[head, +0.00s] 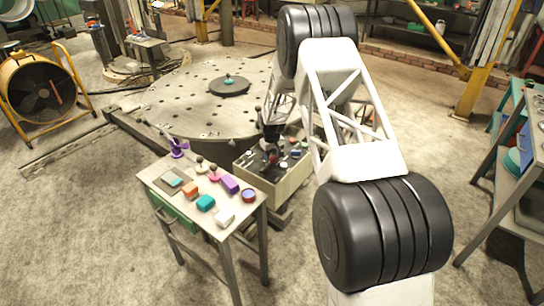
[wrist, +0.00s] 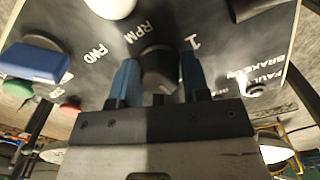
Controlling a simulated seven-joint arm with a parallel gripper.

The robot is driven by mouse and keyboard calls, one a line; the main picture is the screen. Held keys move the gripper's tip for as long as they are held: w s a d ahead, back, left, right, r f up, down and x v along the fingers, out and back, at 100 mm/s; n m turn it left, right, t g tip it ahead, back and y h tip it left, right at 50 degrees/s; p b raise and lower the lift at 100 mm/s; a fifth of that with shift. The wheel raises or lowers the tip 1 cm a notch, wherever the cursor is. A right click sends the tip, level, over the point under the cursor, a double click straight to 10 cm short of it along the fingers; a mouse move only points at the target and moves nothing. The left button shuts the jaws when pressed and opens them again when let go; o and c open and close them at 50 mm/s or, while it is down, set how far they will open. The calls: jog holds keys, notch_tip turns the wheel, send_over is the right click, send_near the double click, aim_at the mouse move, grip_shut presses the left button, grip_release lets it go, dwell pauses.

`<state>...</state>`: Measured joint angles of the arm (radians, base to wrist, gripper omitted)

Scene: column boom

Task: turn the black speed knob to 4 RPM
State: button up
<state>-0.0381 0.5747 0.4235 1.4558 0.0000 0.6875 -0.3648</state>
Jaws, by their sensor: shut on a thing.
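The black speed knob (wrist: 158,62) stands on the dark control panel (wrist: 95,38) in the wrist view. White "RPM" lettering is above it, and a "1" is at its upper right. My gripper (wrist: 160,80) has one blue finger on each side of the knob and is shut on it. The fingers partly hide the panel around the knob, and I cannot read where the knob points. In the head view my gripper (head: 271,150) reaches down onto the control box (head: 268,192); the knob is not clearly visible there.
A blue part (wrist: 35,62) and a red button (wrist: 70,104) are at the left of the panel in the wrist view. A small lever (wrist: 255,88) is at the right. A table (head: 228,232) with several coloured objects stands left of the box. The round perforated platform (head: 180,105) lies behind.

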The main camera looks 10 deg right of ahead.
dwell(0.4)
jog(key=o, duration=0.9)
jog(key=shift+r, duration=3.9)
